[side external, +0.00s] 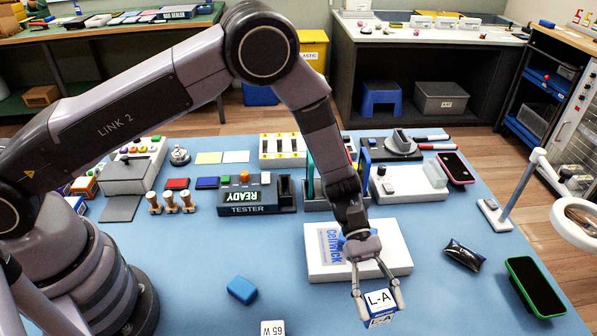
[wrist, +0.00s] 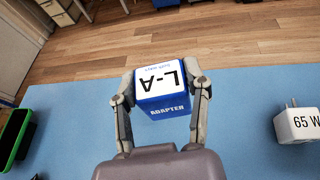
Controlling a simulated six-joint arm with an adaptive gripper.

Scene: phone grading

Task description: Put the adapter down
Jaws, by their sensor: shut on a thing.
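The adapter (side external: 379,303) is a small blue block with a white top marked "L-A". My gripper (side external: 377,296) is shut on it, with one finger on each side, near the front edge of the blue mat. The adapter also shows in the wrist view (wrist: 161,92), where its blue side reads "ADAPTER" and both fingers (wrist: 160,97) press its sides. The wrist view shows floor beyond it, past the mat's edge. I cannot tell whether its underside touches the mat or hangs above it.
A white "cellwick" box (side external: 318,262) lies just behind my gripper. A white 65 W charger (side external: 272,328) and a blue block (side external: 242,290) are to the left. A black pouch (side external: 464,254) and a green-edged phone (side external: 535,286) are to the right. Bare mat (side external: 440,310) lies between.

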